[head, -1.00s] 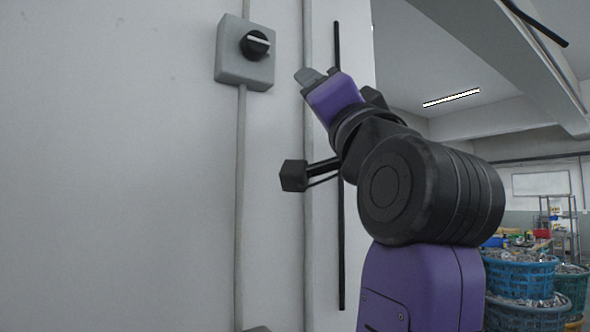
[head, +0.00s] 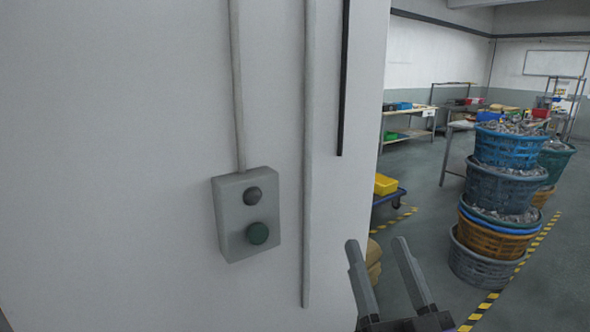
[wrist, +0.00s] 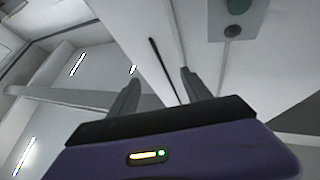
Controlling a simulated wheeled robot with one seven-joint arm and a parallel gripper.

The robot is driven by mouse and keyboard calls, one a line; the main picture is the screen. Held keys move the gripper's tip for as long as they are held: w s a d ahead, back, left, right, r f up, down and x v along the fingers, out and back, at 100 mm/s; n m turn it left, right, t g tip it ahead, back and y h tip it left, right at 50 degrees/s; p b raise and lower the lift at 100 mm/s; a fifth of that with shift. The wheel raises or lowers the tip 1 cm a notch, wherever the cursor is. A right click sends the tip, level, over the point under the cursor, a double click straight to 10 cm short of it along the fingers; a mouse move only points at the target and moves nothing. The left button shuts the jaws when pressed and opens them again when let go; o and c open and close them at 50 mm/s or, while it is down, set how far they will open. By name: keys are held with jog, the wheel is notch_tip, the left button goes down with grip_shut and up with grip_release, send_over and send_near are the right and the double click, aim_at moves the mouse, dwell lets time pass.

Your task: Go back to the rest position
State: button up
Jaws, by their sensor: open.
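My gripper (head: 385,282) is at the bottom of the head view, right of the wall's corner. Its two grey fingers point up and stand apart, with nothing between them. In the wrist view my gripper (wrist: 160,90) also shows its fingers spread and empty. Part of the box also shows at the top right of the wrist view (wrist: 233,12).
Stacked baskets (head: 503,190) full of metal parts stand on the floor at right, by yellow-black floor stripes (head: 487,303). A blue cart with a yellow bin (head: 386,184) and a workbench (head: 410,118) are behind. Open floor lies between cart and baskets.

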jog(key=s+d+f+g+h, duration=0.1)
jog(key=s+d+f+g, duration=0.1)
jog(key=s+f, duration=0.7)
jog(key=s+d+f+g+h, duration=0.1)
jog(key=s+d+f+g, duration=0.2)
jog(key=s+f, duration=0.5)
jog(key=s+d+f+g+h, duration=0.2)
jog(key=s+f, duration=0.7)
jog(key=s, duration=0.8)
jog(key=shift+s+d+f+g, duration=0.25)
jog(key=shift+d+f+g, duration=0.1)
jog(key=shift+d+g, duration=0.45)
jog(key=shift+a, duration=0.1)
